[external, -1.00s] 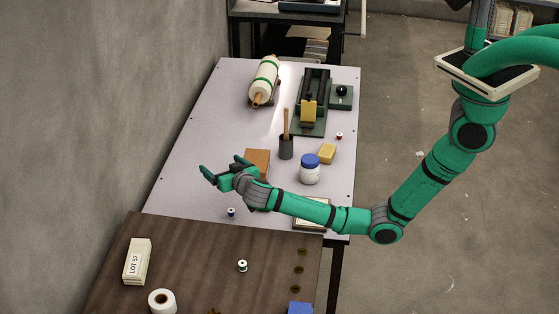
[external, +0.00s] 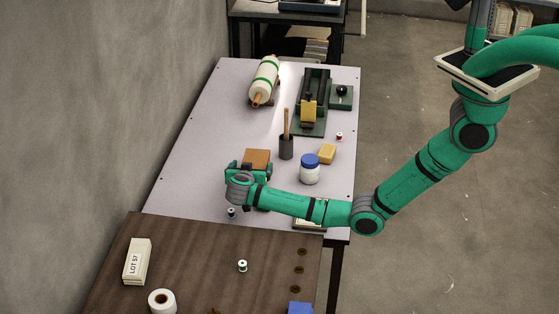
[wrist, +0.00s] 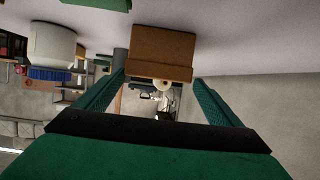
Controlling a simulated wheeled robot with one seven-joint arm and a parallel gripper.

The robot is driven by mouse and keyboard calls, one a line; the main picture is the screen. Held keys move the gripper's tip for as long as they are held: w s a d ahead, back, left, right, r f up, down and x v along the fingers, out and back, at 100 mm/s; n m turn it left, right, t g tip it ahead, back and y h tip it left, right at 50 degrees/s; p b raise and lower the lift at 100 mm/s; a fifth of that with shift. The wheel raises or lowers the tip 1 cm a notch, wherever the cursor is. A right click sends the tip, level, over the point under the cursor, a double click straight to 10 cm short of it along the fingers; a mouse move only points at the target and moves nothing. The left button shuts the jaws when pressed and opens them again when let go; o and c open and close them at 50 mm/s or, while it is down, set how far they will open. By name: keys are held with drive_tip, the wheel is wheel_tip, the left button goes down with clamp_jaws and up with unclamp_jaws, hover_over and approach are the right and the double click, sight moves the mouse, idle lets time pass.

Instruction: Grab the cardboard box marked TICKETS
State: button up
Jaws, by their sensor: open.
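A brown cardboard box (external: 257,157) sits on the pale table (external: 200,130), left of the dark cup. No marking can be read on its visible faces. In the wrist view the box (wrist: 160,52) is upside down, straight ahead and centred between the fingers. My gripper (external: 250,170) is open at the box's near side, with one finger toward each side of it. In the wrist view my gripper (wrist: 159,78) has its fingertips close to the box's side edges; I cannot tell whether they touch. The gripper hides the box's lower near part in the external view.
The table left of the box is clear.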

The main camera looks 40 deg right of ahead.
sight(255, 162)
drive_tip(key=shift+x, duration=2.7)
drive_tip(key=shift+s+d+r, duration=0.1)
drive_tip(key=shift+d, duration=0.1)
drive_tip(key=c, duration=1.4)
drive_tip(key=shift+o, duration=0.2)
drive_tip(key=shift+r, duration=0.2)
